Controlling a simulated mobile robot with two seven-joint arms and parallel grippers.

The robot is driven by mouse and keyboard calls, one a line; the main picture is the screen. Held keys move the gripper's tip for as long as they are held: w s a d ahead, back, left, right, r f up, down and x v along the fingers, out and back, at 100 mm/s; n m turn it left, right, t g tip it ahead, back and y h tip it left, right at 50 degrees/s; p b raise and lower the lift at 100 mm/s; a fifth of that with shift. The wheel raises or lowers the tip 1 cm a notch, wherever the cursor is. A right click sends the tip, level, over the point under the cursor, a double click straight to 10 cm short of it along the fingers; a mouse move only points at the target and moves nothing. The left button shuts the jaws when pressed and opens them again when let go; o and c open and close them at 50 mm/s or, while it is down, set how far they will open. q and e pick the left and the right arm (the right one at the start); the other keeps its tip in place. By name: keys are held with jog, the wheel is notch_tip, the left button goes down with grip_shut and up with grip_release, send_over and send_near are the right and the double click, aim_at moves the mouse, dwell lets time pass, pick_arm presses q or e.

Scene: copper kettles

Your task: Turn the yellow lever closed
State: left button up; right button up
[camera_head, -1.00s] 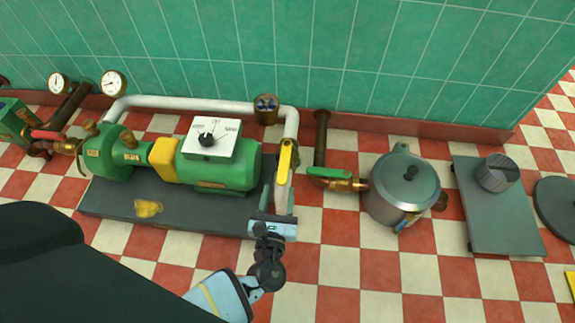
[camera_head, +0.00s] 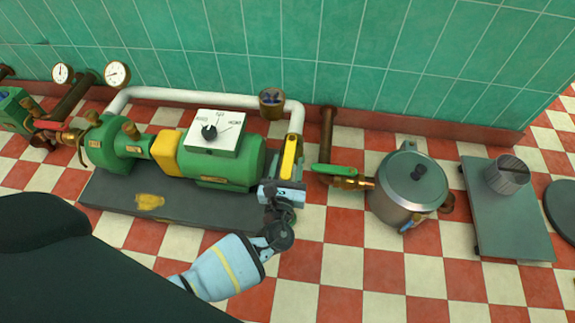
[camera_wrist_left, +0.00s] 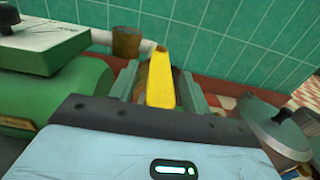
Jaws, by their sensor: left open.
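The yellow lever (camera_head: 289,157) sits on the white pipe to the right of the green pump, its long handle pointing toward me. My left gripper (camera_head: 286,170) is open at the lever's near end. In the left wrist view, the yellow lever (camera_wrist_left: 160,80) stands between the two grey fingers, with a gap visible on each side. My right gripper is in neither view.
The green pump (camera_head: 222,170) with its white dial box (camera_head: 215,133) stands close on the left. A green-handled valve (camera_head: 334,170) and a lidded metal pot (camera_head: 405,195) stand to the right. The tiled wall is behind. Checkered floor in front is clear.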

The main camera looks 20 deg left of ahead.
pick_arm(q)
grip_shut()
dwell(0.3)
jog(key=shift+d, duration=0.1)
